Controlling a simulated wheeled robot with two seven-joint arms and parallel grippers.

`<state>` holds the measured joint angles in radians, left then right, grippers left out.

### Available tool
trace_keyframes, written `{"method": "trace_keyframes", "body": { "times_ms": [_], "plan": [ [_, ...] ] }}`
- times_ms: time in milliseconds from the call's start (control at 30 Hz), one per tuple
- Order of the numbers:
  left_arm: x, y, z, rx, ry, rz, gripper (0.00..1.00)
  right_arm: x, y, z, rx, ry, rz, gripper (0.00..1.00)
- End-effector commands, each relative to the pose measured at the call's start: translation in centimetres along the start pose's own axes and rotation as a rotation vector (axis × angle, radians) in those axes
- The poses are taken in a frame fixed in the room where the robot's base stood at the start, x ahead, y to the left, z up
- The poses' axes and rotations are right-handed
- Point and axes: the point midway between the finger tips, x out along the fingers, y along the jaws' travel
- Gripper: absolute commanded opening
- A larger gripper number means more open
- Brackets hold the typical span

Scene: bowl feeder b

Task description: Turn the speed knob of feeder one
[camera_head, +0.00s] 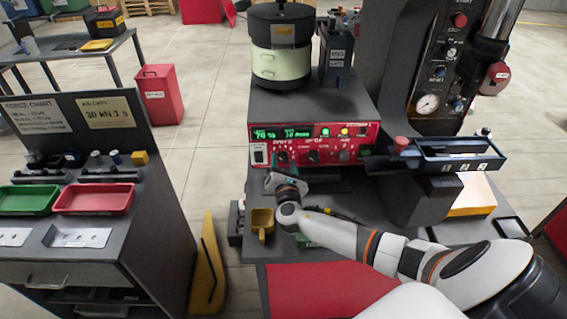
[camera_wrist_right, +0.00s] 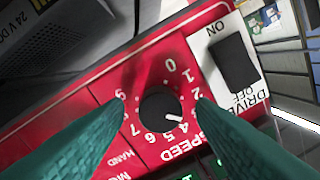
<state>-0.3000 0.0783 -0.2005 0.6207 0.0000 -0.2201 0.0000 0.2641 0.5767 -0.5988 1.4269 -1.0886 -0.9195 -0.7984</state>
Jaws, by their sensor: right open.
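The black speed knob (camera_wrist_right: 160,108) sits on the red control panel (camera_head: 354,131), inside a ring of white numbers with the word SPEED beside it. Its white pointer mark points to the lower right in the wrist view, just past the 2. In the head view the knob (camera_head: 282,156) is at the panel's left, partly behind my gripper. My right gripper (camera_head: 284,172) is open in front of the panel. In the wrist view its two teal fingers (camera_wrist_right: 155,128) lie on either side of the knob, with visible gaps. My left gripper is out of view.
A black DRIVE switch (camera_wrist_right: 234,62) is close beside the knob. The feeder bowl (camera_head: 281,62) stands behind the panel. A rail with a red knob (camera_head: 400,143) juts out at right.

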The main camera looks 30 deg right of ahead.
Motion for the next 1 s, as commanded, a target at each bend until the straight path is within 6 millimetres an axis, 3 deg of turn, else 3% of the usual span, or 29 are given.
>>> {"method": "trace_keyframes", "body": {
  "times_ms": [267, 533, 767, 1000],
  "plan": [
    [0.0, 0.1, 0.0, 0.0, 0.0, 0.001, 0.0, 0.1, 0.0, 0.1, 0.0, -0.001, 0.0, 0.49],
    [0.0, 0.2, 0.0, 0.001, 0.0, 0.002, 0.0, 0.1, 0.0, 0.0, 0.0, -0.001, 0.0, 0.06],
    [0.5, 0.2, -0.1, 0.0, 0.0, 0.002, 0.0, 0.0, 0.1, 0.2, 0.026, 0.0, -0.001, 0.06],
    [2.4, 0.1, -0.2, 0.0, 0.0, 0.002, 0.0, 0.1, 0.3, 0.5, 0.147, 0.007, -0.005, 0.06]
  ]
}}
